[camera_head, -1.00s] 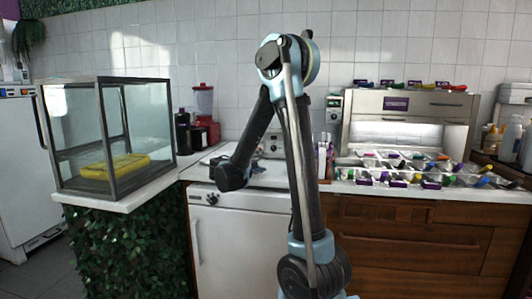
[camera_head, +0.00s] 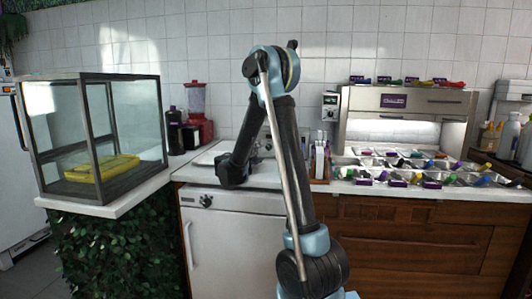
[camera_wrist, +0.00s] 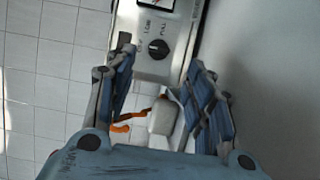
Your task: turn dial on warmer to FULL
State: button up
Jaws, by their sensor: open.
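The warmer (camera_head: 408,105) is a pale metal unit on the counter at the right in the head view. Its control panel (camera_head: 330,107) is on its left side. The wrist view shows the panel (camera_wrist: 150,68) with a black round dial (camera_wrist: 158,47), printed labels around it and a gauge above. A light mark shows on the dial's face; its exact setting is too small to tell. My gripper (camera_wrist: 161,64) is open and empty, its fingers on either side of the panel picture with the dial between them, apparently not touching it. In the head view my arm hides the gripper.
Topping trays (camera_head: 425,172) fill the counter before the warmer. A white appliance (camera_head: 235,240) is below my arm. In the wrist view, a white object with an orange strip (camera_wrist: 162,118) lies between the finger bases.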

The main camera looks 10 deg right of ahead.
jog(key=x, duration=0.8)
jog(key=shift+s, duration=0.1)
jog(key=shift+c, duration=0.3)
jog(key=c, duration=1)
